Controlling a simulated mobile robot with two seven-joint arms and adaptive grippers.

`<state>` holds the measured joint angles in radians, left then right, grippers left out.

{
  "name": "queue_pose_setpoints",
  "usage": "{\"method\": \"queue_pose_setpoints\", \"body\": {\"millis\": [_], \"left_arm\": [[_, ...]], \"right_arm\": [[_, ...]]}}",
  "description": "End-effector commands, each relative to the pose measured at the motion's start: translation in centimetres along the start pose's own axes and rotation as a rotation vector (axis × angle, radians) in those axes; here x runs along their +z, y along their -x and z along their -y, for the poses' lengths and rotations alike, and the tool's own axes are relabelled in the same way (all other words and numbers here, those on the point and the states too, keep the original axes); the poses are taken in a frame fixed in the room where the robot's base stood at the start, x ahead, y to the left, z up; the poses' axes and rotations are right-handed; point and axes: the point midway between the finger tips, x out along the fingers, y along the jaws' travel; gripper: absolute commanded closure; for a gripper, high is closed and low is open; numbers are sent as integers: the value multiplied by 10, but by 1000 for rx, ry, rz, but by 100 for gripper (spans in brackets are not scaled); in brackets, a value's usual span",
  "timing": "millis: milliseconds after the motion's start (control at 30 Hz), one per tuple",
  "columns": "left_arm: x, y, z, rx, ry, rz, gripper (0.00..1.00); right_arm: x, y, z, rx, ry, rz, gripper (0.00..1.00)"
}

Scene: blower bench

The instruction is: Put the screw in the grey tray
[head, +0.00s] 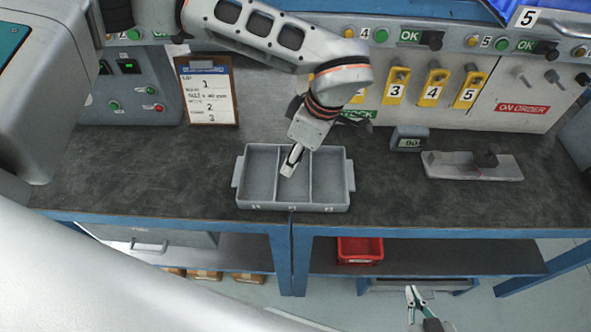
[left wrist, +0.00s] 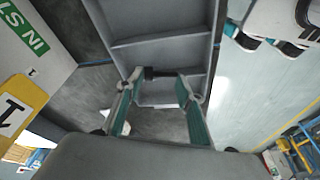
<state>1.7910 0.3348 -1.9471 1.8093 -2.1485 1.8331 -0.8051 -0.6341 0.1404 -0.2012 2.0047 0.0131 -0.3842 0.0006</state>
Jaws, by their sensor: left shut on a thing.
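The grey tray (head: 293,208) sits at the bench's front edge, with three compartments side by side. It also shows in the left wrist view (left wrist: 165,50), beyond my fingers. My left gripper (head: 289,170) points down over the tray's middle compartment in the head view. In the left wrist view, its fingers (left wrist: 162,75) are shut on a small dark piece, the screw (left wrist: 161,72), held crosswise between the tips. The screw cannot be made out in the head view. My right gripper (head: 413,291) is empty and looks open, low in front of the bench.
A clipboard (head: 208,92) leans behind the tray to the left. A small display box (head: 409,139) and a grey fixture plate (head: 472,166) stand to the right. A red bin (head: 360,250) is on the lower shelf. The dark bench top left of the tray is clear.

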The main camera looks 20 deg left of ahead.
Motion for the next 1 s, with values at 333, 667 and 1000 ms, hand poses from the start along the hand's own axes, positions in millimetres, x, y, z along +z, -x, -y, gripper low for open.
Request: {"method": "queue_pose_setpoints", "body": {"millis": [333,667,1000], "left_arm": [[9,-28,0,-2,-2,0,83],[16,-52,-1,2,0,0,83],[16,-54,-1,2,-1,0,46]], "right_arm": [[3,-2,0,1,3,2,100],[6,-3,0,0,6,5,100],[7,-2,2,-1,5,8,100]]}}
